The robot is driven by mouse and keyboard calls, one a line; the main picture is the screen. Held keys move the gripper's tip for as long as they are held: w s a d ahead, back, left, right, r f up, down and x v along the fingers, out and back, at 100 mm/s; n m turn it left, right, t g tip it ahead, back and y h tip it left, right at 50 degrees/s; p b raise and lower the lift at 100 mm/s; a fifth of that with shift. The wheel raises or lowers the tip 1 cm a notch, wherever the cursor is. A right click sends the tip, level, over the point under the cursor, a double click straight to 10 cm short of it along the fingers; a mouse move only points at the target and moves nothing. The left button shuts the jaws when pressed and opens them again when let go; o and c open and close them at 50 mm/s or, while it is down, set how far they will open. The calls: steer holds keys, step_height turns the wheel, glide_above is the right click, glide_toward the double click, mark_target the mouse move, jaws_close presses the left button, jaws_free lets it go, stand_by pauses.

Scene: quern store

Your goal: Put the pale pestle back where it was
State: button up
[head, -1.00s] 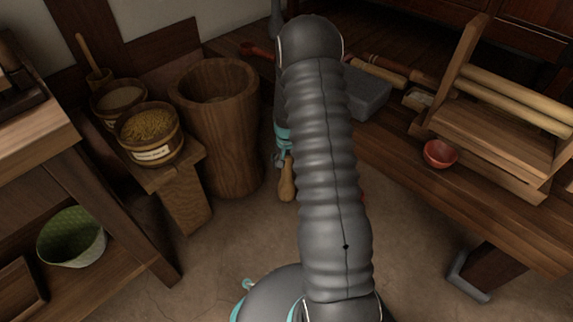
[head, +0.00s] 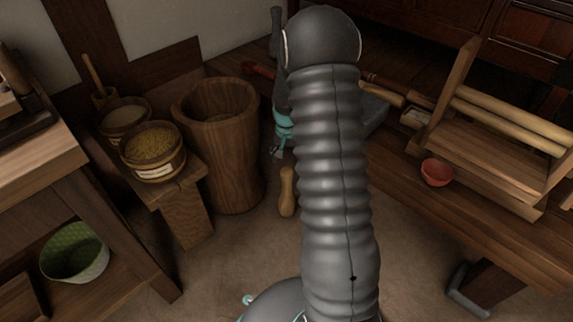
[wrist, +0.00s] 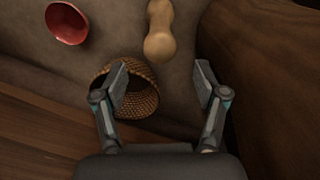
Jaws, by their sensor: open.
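The pale pestle (head: 287,190) lies or stands on the floor between the tall wooden mortar (head: 235,165) and my arm. Its tilt is hard to tell. It also shows at the top of the wrist view (wrist: 159,32), beyond my fingertips and apart from them. My gripper (wrist: 161,80) is open with nothing between its fingers. In the head view my gripper (head: 278,152) is partly hidden behind my arm, just above the pestle in the picture.
A woven basket (wrist: 143,98) sits below my left finger, with a red bowl (wrist: 67,22) beyond it. Grain tubs (head: 153,172) stand left of the mortar. A bench at right bears another red bowl (head: 437,172) and a wooden rack (head: 490,150). The floor in front is clear.

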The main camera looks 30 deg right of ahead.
steer(key=s+a+r+n+t, duration=0.1)
steer(key=s+a+r, duration=0.2)
steer(key=r, duration=0.4)
steer(key=s+a+r+n+t, duration=0.1)
steer(key=s+a+r, duration=0.2)
steer(key=r, duration=0.4)
steer(key=s+a+r+n+t, duration=0.1)
steer(key=s+a+r, duration=0.3)
steer(key=r, duration=0.3)
steer(key=s+a+r+n+t, duration=0.1)
steer(key=s+a+r+n, duration=0.1)
steer(key=s, duration=0.7)
steer(key=s+a+r+n+t, duration=0.1)
steer(key=s+a+r, duration=0.3)
steer(key=s, duration=0.5)
steer(key=shift+a+r+n+t, duration=0.25)
steer(key=shift+r+n+t, duration=0.05)
steer(key=shift+r+n, duration=0.3)
